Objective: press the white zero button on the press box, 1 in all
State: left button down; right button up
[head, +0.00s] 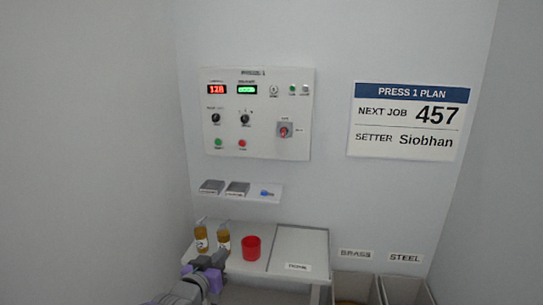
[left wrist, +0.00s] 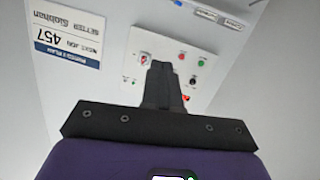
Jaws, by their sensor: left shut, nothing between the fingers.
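The press box (head: 257,118) is a pale panel on the back wall with a red number display (head: 216,89), a green display, knobs, a green and a red button and a grey-red switch (head: 285,130). A small white button (head: 274,90) sits in its top row, right of the green display; its label is too small to read. My left gripper (head: 221,254) is low in front of the shelf, well below the box and apart from it. In the left wrist view its fingers (left wrist: 160,66) are shut and empty, covering part of the upside-down box (left wrist: 178,75).
A narrow ledge (head: 268,194) with small trays is under the box. Below, a shelf holds two amber bottles (head: 201,238) and a red cup (head: 251,247) close to my left gripper. Bins (head: 404,290) stand at lower right. A plan sign (head: 407,119) hangs right.

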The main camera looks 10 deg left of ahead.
pick_arm(q)
jog(key=s+a+r+m+t+p, duration=0.1)
jog(key=s+r, duration=0.3)
jog(key=r, duration=0.7)
jog(key=s+a+r+m+t+p, duration=0.1)
jog(key=s+r+t, duration=0.3)
jog(key=r, duration=0.8)
jog(key=s+a+r+m+t+p, duration=0.1)
jog(key=s+r, duration=0.3)
jog(key=r, duration=0.8)
jog(key=shift+s+a+r+m+t, duration=0.2)
jog(key=shift+m+t, duration=0.2)
jog(key=shift+t, duration=0.4)
jog(key=shift+f, duration=0.1)
